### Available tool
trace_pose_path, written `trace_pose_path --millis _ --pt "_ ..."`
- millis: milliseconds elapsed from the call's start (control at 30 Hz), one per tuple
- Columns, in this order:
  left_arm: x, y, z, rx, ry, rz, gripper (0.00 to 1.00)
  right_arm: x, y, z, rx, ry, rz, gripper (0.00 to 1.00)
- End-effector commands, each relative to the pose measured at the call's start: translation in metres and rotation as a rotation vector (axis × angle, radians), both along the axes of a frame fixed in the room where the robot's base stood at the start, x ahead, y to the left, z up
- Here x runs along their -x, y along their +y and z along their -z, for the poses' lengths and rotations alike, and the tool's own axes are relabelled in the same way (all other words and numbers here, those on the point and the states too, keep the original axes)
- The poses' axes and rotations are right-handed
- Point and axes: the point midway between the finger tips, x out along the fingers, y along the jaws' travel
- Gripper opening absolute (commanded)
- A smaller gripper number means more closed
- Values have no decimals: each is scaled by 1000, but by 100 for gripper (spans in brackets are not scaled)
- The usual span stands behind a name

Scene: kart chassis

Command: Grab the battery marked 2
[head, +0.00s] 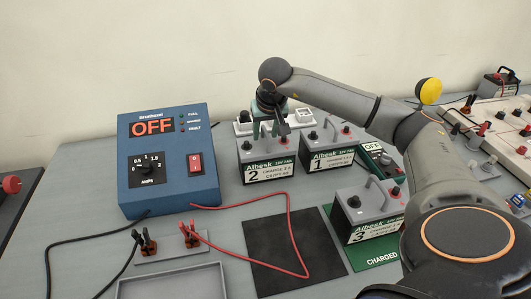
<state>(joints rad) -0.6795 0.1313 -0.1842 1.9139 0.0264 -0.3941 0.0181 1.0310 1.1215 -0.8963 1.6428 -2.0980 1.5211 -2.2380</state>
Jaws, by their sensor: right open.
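The battery marked 2 (268,173) is a grey box with a black and white label reading "Albesk" and "2". It stands upright on the bench, right of the blue charger. My right gripper (271,130) is over the top of this battery, pointing down, with its fingers near the battery's handle. It is open. The fingers partly hide the handle, and I cannot tell whether they touch it. My left gripper is not in view.
Battery 1 (328,158) stands close to the right of battery 2. Battery 3 (368,224) stands on a green mat (372,254). The blue charger (168,186) reads OFF. A red cable (289,225) crosses the black mat (262,248). Clips rest on a holder (169,252).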

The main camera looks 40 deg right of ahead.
Motion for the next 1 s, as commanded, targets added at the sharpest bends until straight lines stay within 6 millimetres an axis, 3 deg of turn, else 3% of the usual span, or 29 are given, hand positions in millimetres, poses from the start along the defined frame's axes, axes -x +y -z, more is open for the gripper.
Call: trace_pose_path --millis 100,500,1000 --pt "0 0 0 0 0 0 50 0 0 0 0 0 0 46" --pt "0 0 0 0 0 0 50 0 0 -1 -1 -1 1 1" --pt "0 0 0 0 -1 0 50 0 0 -1 -1 -2 1 0"
